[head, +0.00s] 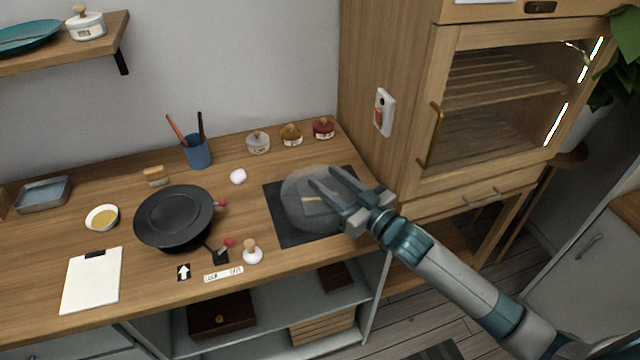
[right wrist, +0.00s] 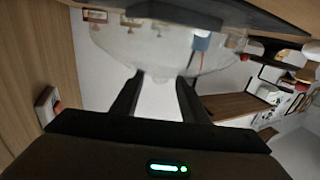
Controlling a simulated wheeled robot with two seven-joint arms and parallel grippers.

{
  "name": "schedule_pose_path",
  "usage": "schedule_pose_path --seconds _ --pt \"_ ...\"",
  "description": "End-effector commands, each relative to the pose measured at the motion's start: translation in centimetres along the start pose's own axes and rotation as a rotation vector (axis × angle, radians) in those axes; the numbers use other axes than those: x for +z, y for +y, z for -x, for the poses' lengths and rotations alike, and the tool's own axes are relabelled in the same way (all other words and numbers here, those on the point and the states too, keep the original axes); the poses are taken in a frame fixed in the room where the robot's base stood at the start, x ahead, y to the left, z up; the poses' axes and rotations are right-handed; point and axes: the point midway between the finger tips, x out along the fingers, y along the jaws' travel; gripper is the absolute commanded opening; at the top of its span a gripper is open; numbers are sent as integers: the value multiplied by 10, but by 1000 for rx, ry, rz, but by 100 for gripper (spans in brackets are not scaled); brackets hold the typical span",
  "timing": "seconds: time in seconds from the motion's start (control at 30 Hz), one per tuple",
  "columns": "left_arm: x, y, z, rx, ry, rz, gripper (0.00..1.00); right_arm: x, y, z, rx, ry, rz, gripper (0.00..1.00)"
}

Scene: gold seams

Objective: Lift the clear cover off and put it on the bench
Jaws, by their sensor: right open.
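The clear cover (head: 297,212) is a see-through dome on a black mat (head: 284,236) at the right end of the bench (head: 130,265). A small tan piece (head: 311,199) shows faintly through it. My right gripper (head: 325,178) reaches in from the right, over the cover. In the right wrist view the cover (right wrist: 120,45) fills the upper middle, and its small pale knob (right wrist: 161,76) sits between the tips of the open right gripper (right wrist: 160,82). I cannot tell whether the fingers touch it. My left gripper is out of view.
A black pan (head: 175,215), a white knobbed stamp (head: 252,253) and a white lump (head: 238,177) lie left of the mat. Several small lidded pots (head: 291,135) stand behind it. A wooden cabinet (head: 385,60) rises close on the right.

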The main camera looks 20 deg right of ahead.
Motion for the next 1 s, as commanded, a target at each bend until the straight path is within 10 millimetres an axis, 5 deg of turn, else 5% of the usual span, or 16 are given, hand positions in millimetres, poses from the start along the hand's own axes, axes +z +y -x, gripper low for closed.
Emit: schedule_pose_path --seconds 0.17,0.57,0.77,1.0 --pt "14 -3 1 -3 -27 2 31 0 0 -6 -1 1 0 41" --pt "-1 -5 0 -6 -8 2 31 0 0 -6 -1 0 0 41" --pt "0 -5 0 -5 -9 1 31 0 0 -6 -1 0 0 0" --pt "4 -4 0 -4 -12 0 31 0 0 -6 -1 1 1 0"
